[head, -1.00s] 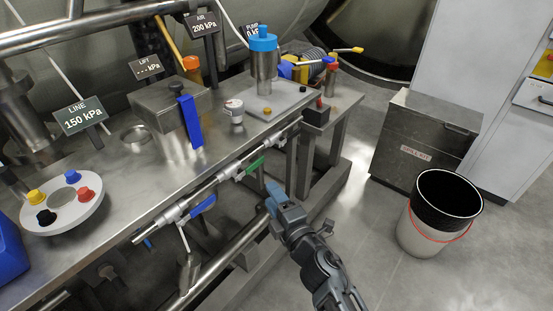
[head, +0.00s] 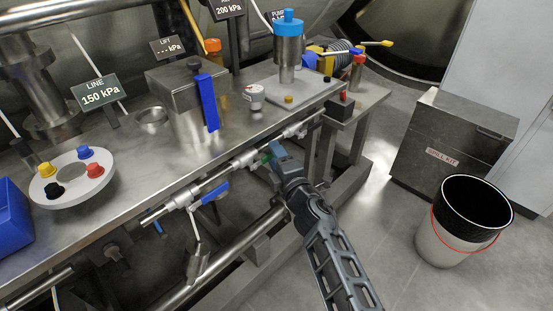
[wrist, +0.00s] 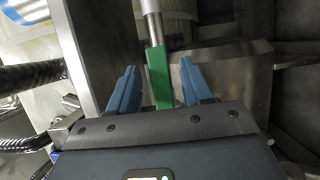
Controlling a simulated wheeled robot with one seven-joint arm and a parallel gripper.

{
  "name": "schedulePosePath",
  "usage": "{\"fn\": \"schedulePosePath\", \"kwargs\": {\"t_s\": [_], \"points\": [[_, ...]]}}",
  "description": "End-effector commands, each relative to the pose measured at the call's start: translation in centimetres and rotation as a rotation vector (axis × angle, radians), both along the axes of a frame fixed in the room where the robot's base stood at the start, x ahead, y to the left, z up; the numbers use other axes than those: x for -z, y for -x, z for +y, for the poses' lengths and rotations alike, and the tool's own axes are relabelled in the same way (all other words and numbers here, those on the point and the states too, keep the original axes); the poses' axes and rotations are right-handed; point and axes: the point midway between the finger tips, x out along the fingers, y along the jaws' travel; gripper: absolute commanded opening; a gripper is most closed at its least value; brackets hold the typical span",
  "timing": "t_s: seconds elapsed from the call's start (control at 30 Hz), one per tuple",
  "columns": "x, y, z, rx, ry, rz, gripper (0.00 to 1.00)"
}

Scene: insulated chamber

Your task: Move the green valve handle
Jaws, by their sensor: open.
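The green valve handle (wrist: 158,78) shows in the wrist view as an upright green bar on a metal stem. In the head view my gripper (head: 280,155) is at the pipe along the bench's front edge. Only a small green part of the handle (head: 265,157) shows there; the gripper hides most of it.
A blue valve handle (head: 215,193) sits on the same pipe (head: 185,196) to the left. The steel bench (head: 130,190) lies behind it. A frame leg (head: 325,155) stands close on the right. A bucket (head: 455,245) and a steel box (head: 450,145) stand on the floor at right.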

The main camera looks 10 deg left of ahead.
Motion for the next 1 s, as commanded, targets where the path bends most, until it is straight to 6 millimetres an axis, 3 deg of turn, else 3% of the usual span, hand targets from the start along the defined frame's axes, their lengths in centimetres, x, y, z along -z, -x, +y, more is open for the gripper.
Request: {"fn": "schedulePosePath", "kwargs": {"t_s": [0.17, 0.7, 1.0], "points": [[0.0, 0.0, -0.01, 0.0, 0.0, 0.0, 0.49], [0.03, 0.02, -0.04, 0.0, 0.0, 0.001, 0.0], [0.04, 0.03, -0.04, 0.0, 0.0, 0.001, 0.0]]}}
